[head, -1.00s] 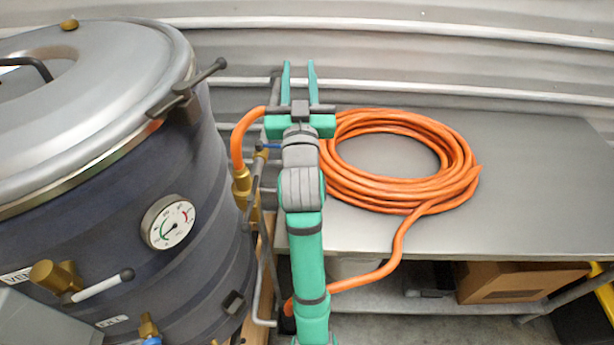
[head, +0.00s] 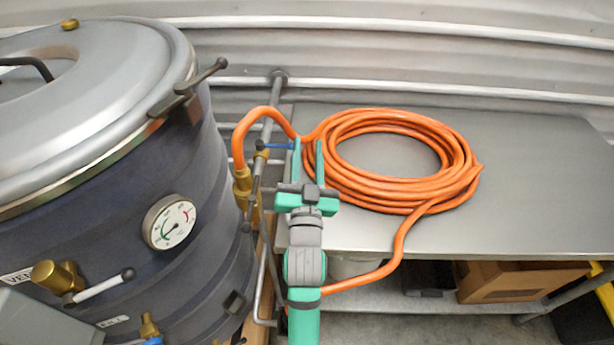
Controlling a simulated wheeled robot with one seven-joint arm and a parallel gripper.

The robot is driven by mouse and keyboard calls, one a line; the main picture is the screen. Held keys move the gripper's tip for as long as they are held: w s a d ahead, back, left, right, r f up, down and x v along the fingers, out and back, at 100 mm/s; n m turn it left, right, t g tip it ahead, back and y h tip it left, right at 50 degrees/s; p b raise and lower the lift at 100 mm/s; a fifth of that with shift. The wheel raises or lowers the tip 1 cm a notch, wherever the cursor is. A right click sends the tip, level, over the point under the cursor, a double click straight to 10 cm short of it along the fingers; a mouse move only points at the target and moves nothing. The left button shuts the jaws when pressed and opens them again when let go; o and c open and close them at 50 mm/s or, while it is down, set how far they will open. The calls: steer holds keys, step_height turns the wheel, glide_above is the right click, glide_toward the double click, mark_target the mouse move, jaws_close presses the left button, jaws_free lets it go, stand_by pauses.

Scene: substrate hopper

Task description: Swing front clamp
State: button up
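The front clamp (head: 187,91) is a dark metal lever with a round knob at its upper right end, on the rim of the steel lid (head: 90,85) of the dark drum-like vessel (head: 120,215). The lever points up and to the right. My gripper (head: 309,148) is to the right of the clamp and lower in the picture, apart from it. Its two green fingers point away from me and stand apart with nothing between them. The orange hose lies behind the fingertips.
A coiled orange hose (head: 455,180) lies on the steel table (head: 540,190) at the right. A brass fitting (head: 243,185) and pipes stand between vessel and table. A dial gauge (head: 170,222) and a white-handled valve (head: 100,287) stick out from the vessel. A cardboard box (head: 500,282) sits below.

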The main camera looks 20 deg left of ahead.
steer(key=shift+m, duration=0.6)
steer(key=s+f, duration=0.2)
steer(key=s+d+f, duration=0.1)
steer(key=f, duration=0.1)
steer(key=shift+s+f, duration=0.25)
steer(key=shift+s, duration=0.15)
steer(key=shift+c, duration=0.3)
